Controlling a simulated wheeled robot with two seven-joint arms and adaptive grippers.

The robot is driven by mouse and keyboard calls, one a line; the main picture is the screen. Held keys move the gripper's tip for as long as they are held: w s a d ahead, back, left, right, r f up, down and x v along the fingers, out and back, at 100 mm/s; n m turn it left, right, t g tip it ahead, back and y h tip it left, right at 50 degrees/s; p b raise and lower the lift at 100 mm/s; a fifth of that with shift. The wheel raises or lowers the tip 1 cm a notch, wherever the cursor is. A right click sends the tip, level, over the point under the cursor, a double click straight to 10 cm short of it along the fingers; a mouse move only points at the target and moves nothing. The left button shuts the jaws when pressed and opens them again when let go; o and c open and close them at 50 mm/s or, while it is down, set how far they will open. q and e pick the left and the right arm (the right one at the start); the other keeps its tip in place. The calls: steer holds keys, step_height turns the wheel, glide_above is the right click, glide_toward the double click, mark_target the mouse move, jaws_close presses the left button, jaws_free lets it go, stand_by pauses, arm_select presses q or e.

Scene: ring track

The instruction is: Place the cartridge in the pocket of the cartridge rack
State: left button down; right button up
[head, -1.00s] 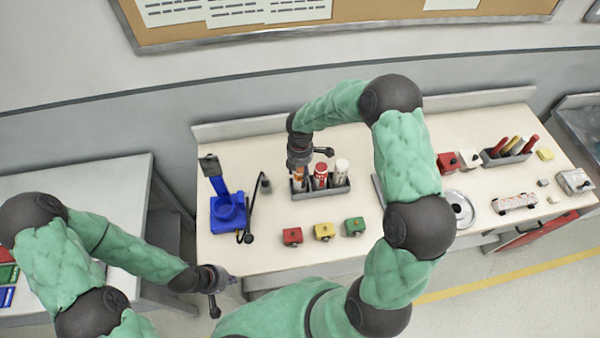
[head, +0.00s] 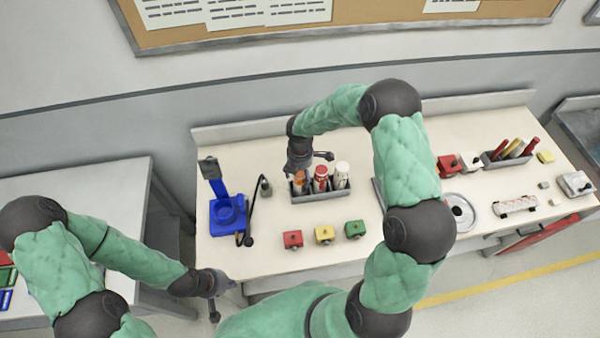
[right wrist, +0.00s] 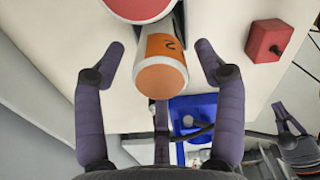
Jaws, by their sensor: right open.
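The orange-labelled white cartridge (head: 299,185) stands at the left end of the dark grey cartridge rack (head: 322,195), beside a red cartridge (head: 320,178) and a white one (head: 342,174). My right gripper (head: 299,168) is above the orange cartridge and partly hides it. In the right wrist view my open fingers (right wrist: 162,58) are on both sides of the orange cartridge (right wrist: 162,75), with gaps and no grip. The red cartridge top (right wrist: 138,6) shows at that view's upper edge. My left gripper (head: 222,290) is off the table's front left corner; its jaw opening is unclear.
A blue stand (head: 228,212) with a dark cable is left of the rack. Red (head: 292,239), yellow (head: 324,234) and green (head: 355,228) blocks sit in front. At right are a tool holder (head: 507,155) and a striped roll-like object (head: 515,205). My right arm hides the table's middle.

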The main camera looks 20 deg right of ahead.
step_height(320, 180, up, 12)
stand_by(0.5)
